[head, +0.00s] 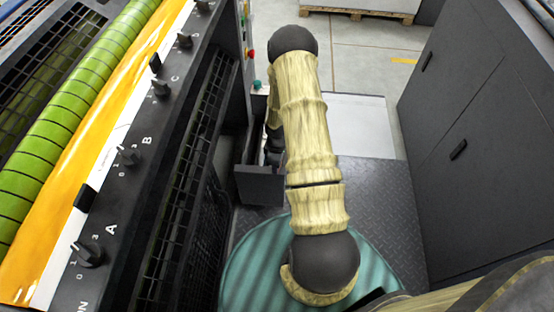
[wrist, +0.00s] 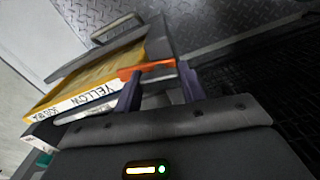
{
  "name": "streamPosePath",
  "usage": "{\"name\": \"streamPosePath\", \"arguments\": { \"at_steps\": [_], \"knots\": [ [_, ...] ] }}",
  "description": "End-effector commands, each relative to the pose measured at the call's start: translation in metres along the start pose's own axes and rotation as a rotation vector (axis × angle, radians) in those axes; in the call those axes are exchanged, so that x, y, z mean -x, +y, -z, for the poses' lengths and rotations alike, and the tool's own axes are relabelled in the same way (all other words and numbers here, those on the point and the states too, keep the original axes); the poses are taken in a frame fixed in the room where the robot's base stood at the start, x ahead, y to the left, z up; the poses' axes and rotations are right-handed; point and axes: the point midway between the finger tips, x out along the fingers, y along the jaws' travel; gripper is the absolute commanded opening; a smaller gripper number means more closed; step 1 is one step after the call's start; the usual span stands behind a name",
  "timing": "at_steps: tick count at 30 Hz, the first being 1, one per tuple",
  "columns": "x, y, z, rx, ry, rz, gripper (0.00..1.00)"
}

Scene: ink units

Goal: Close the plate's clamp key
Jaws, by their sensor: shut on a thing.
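In the wrist view my gripper (wrist: 158,76) has its two dark purple fingers at an orange bar (wrist: 147,68), which lies across their tips, and it is shut on this bar. The bar looks like the clamp key. It sits at the near right end of a yellow plate (wrist: 95,78) with a white edge strip lettered "YELLOW". The plate lies in a grey holder with a raised metal handle (wrist: 118,27). The fingers hide part of the bar, so its exact angle is unclear. In the head view my arm hides the gripper and key.
In the head view, a press with a row of black knobs (head: 88,253) and a green roller (head: 60,127) stands left. A small dark open drawer (head: 259,184) juts out beside my arm.

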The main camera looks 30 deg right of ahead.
Motion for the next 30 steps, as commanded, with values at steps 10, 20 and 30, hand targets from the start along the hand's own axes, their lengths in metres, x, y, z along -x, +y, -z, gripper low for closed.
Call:
{"name": "streamPosePath", "arguments": {
  "at_steps": [10,20,30],
  "knots": [
    [0.0014,0.0007,0.0007,0.169,0.002,-0.002,0.17],
    [0.0006,0.0010,0.0009,0.198,0.002,-0.003,0.17],
    [0.0005,0.0007,0.0008,0.197,0.002,-0.002,0.62]
  ]
}}
